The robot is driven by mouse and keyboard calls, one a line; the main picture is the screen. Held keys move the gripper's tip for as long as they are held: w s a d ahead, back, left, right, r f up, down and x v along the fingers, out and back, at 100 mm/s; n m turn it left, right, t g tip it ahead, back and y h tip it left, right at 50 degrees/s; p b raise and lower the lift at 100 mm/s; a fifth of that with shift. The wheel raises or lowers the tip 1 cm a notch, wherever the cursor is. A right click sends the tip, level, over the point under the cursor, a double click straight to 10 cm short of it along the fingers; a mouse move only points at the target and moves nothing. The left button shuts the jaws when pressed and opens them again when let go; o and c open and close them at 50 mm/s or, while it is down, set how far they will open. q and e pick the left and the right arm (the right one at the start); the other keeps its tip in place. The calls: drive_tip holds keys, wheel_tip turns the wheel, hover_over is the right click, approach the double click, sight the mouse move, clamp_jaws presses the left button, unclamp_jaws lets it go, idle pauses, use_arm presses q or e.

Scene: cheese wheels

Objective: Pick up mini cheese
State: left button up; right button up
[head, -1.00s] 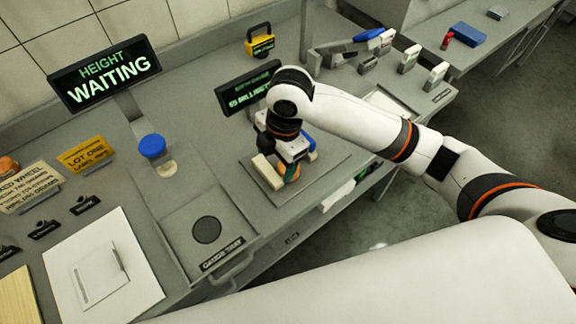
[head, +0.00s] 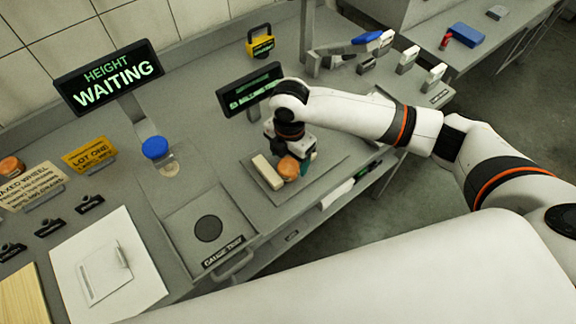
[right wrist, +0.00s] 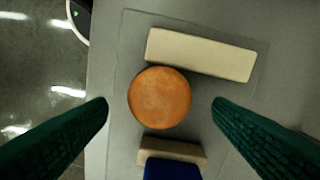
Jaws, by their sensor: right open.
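The mini cheese, a round orange wheel, shows in the head view (head: 289,168) partly covered by my right gripper. It also shows whole in the right wrist view (right wrist: 160,97), lying on a grey plate (right wrist: 125,75). My right gripper (right wrist: 162,106) is open above it, with one dark green finger on each side. Gaps show between the cheese and both fingers. A pale cream block (right wrist: 200,54) lies close beside the cheese, and a beige block with a blue part (right wrist: 172,158) is on the opposite side. My left gripper is not in view.
A dark display (head: 250,89) stands behind the plate. To the left are a gauge tray (head: 209,229), a blue-capped object (head: 155,149) and a "HEIGHT WAITING" sign (head: 108,82). Another orange wheel (head: 11,167) is at the far left. The table's front edge is close to the plate.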

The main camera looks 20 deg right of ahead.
sight(289, 164)
drive_tip(key=shift+f, duration=1.75)
drive_tip(key=shift+c, duration=0.2)
drive_tip(key=c, duration=1.1)
wheel_tip(289, 164, up, 10)
drive_tip(key=shift+b, duration=0.75)
drive_tip(key=shift+c, duration=0.2)
